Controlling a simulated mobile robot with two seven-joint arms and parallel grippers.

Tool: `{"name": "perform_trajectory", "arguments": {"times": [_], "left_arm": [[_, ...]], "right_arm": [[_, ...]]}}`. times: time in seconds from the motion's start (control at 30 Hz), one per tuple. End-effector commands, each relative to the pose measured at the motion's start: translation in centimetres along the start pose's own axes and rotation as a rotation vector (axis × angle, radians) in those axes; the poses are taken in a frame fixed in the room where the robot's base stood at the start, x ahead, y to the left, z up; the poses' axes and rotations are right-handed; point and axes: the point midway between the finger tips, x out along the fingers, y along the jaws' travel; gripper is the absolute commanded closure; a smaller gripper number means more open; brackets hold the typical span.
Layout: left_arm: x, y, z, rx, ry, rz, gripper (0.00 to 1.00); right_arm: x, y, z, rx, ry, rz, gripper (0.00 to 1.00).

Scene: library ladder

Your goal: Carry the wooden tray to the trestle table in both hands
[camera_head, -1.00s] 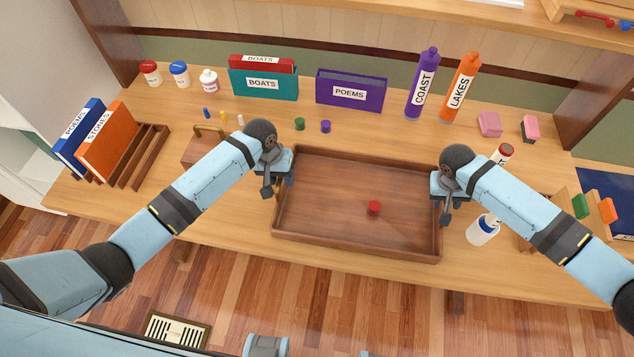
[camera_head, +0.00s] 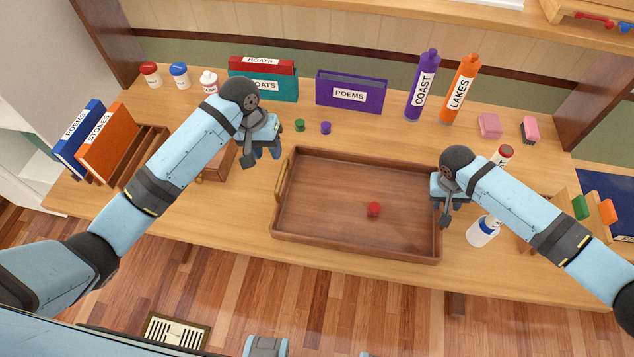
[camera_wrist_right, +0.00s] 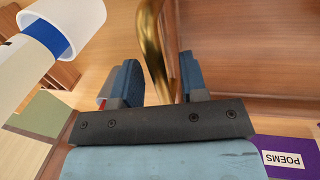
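The wooden tray (camera_head: 330,200) lies flat on the wooden table, with a small red round piece (camera_head: 374,208) inside. Its left brass handle (camera_head: 282,179) is free. My left gripper (camera_head: 262,157) is open and empty, up and left of that handle, over the table. My right gripper (camera_head: 443,207) is at the tray's right end. In the right wrist view its fingers (camera_wrist_right: 160,75) are open, on either side of the other brass handle (camera_wrist_right: 153,45), with gaps visible. The head view hides that handle behind the gripper. Which table is the trestle table, I cannot tell.
A white bottle with a blue band (camera_head: 483,231) stands close right of my right gripper. A wooden box (camera_head: 217,163) is partly behind my left arm. Book holders, purple (camera_head: 424,85) and orange bottles (camera_head: 460,88) stand along the back. The table's front edge is just below the tray.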

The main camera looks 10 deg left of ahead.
Motion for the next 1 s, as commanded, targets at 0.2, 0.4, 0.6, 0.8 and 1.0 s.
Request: {"name": "perform_trajectory", "arguments": {"times": [0.2, 0.4, 0.6, 0.8, 1.0], "left_arm": [[-0.2, 0.0, 0.0, 0.0, 0.0, 0.0, 0.6], [-0.2, 0.0, 0.0, -0.001, 0.0, 0.0, 0.6], [-0.2, 0.0, 0.0, -0.001, 0.0, 0.0, 0.6], [-0.2, 0.0, 0.0, -0.001, 0.0, 0.0, 0.6], [-0.2, 0.0, 0.0, -0.001, 0.0, 0.0, 0.6]], "right_arm": [[-2.5, 0.0, 0.0, -0.001, 0.002, -0.002, 0.6], [-6.8, 0.0, -0.1, -0.001, 0.004, -0.003, 0.6], [-10.4, 0.0, 0.0, 0.0, 0.003, -0.001, 0.6], [-11.9, 0.0, 0.0, 0.001, 0.001, -0.001, 0.6], [-12.0, 0.0, 0.0, 0.0, 0.001, -0.001, 0.6]]}}
